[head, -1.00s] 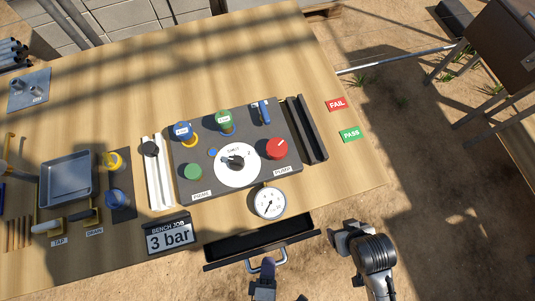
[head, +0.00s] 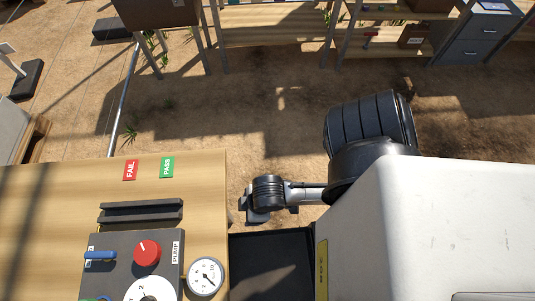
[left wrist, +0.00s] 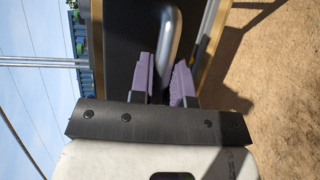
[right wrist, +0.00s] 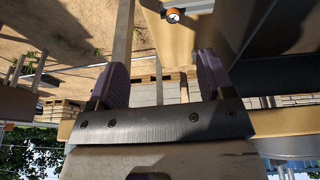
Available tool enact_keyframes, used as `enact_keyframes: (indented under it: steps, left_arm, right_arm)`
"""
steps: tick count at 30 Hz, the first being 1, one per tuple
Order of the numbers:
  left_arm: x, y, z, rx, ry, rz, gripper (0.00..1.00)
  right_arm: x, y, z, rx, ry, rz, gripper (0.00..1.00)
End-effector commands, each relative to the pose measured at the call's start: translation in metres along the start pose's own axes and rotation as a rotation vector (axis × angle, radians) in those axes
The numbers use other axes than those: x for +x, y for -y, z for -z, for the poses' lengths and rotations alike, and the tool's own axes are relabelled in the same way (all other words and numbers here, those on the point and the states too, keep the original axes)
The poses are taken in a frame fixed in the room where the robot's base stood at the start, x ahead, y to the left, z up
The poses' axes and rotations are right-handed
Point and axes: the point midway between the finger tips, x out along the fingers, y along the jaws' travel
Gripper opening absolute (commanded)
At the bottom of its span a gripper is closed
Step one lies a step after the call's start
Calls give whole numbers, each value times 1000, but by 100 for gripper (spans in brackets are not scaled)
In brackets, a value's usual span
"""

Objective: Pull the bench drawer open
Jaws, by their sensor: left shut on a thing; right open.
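The bench drawer (head: 272,262) is open, its dark interior showing beside the bench edge in the head view. Its front is hidden there behind my own white body. In the left wrist view, the grey bar handle (left wrist: 172,38) runs between the purple fingers of my left gripper (left wrist: 163,82), which is shut on it. The dark drawer front (left wrist: 118,45) is beyond. My left gripper does not show in the head view. My right gripper (right wrist: 162,80) is open and empty. In the head view it (head: 262,216) hangs off the bench edge, near the drawer's far corner.
The wooden bench (head: 60,200) carries the pump panel (head: 120,262) with a red knob, a pressure gauge (head: 206,276), and FAIL (head: 130,170) and PASS (head: 167,167) labels. Bare sandy ground (head: 230,100) lies beyond. Shelves and a grey cabinet (head: 480,42) stand at the back.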

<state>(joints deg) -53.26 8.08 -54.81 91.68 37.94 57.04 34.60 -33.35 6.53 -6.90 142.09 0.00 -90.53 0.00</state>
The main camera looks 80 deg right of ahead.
Motion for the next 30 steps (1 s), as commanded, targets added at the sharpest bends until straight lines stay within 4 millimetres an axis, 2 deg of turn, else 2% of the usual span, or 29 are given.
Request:
enact_keyframes:
  steps: [7, 8, 15, 24, 26, 30]
  left_arm:
    - [0, 1, 0, 1, 4, 2, 0]
    - [0, 1, 0, 1, 4, 2, 19]
    - [0, 0, 0, 1, 2, 1, 42]
    - [-3, 0, 0, 1, 2, 2, 42]
    - [-8, 0, 0, 1, 2, 3, 42]
    - [-29, 1, 0, 3, 4, 6, 42]
  right_arm:
    - [0, -1, 0, -3, 0, -3, 74]
    - [0, -2, 0, -4, 1, -4, 74]
    - [0, -3, 0, -10, 1, -9, 74]
    - [0, -3, 0, -8, 0, -8, 74]
    - [0, -3, 0, -7, 0, -7, 74]
    - [-1, -2, 1, -5, -2, -5, 74]
